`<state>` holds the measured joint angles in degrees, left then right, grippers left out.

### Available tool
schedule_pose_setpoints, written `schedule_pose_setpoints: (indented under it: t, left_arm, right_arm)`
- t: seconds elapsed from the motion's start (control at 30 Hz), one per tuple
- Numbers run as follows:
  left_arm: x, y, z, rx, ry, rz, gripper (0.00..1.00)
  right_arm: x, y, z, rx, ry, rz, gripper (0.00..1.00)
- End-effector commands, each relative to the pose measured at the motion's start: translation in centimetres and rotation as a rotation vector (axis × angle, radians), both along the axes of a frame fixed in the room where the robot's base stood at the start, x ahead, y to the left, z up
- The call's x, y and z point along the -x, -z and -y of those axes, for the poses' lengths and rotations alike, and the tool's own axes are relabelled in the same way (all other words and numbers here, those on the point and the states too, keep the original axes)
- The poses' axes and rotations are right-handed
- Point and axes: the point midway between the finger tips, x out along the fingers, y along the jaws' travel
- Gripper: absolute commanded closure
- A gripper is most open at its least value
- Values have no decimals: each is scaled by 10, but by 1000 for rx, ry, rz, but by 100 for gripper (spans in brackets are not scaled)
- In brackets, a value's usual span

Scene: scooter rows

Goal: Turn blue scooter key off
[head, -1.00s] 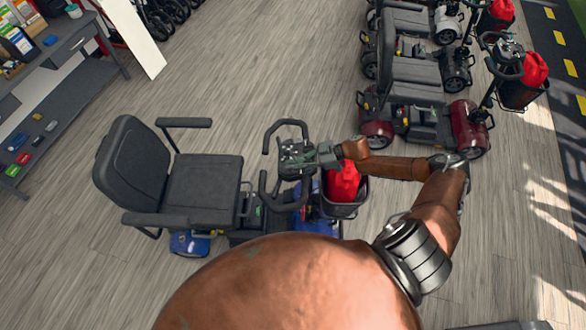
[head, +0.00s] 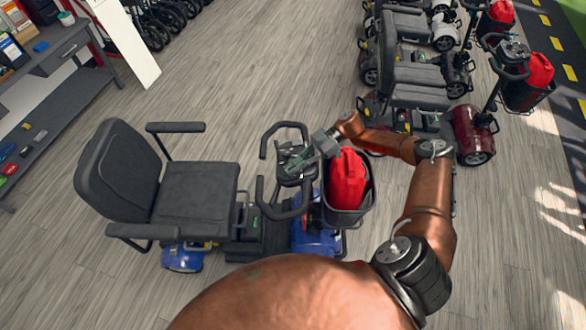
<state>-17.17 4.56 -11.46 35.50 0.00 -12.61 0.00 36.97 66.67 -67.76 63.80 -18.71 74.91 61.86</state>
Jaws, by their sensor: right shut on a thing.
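The blue scooter (head: 318,240) stands in the middle front, with its black seat on the left and its tiller on the right. Its control console (head: 291,178) sits between the looped handlebars. My right gripper (head: 296,163) reaches in from the right, above the front basket. Its fingertips are at the top of the console, shut on the key there. The key itself is too small and covered by the fingers to make out, so its turn position cannot be seen. My left gripper is not in view.
A dark red scooter (head: 471,134) and others stand in a row at the upper right. A shelf (head: 62,90) is at the upper left. Open floor lies between.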

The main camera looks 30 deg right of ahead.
Motion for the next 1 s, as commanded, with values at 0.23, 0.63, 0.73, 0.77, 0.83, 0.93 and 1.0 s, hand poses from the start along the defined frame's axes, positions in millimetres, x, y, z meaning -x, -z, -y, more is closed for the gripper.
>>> schedule_pose_setpoints:
  t: [0.23,0.63,0.73,0.77,0.83,0.93,1.0]
  left_arm:
    - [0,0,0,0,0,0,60]
    - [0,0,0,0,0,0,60]
    - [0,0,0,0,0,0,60]
    - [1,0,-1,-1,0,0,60]
    - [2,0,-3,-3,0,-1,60]
    - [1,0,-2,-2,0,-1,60]
    - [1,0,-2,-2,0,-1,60]
  right_arm:
    - [0,-1,-1,-1,0,1,100]
    - [0,0,-1,-1,0,1,71]
    - [0,0,-1,-1,0,1,71]
    - [0,0,-1,-1,0,1,71]
    - [0,-1,1,0,1,1,71]
    - [-1,-4,9,1,1,2,71]
    - [-1,-7,18,1,2,2,71]
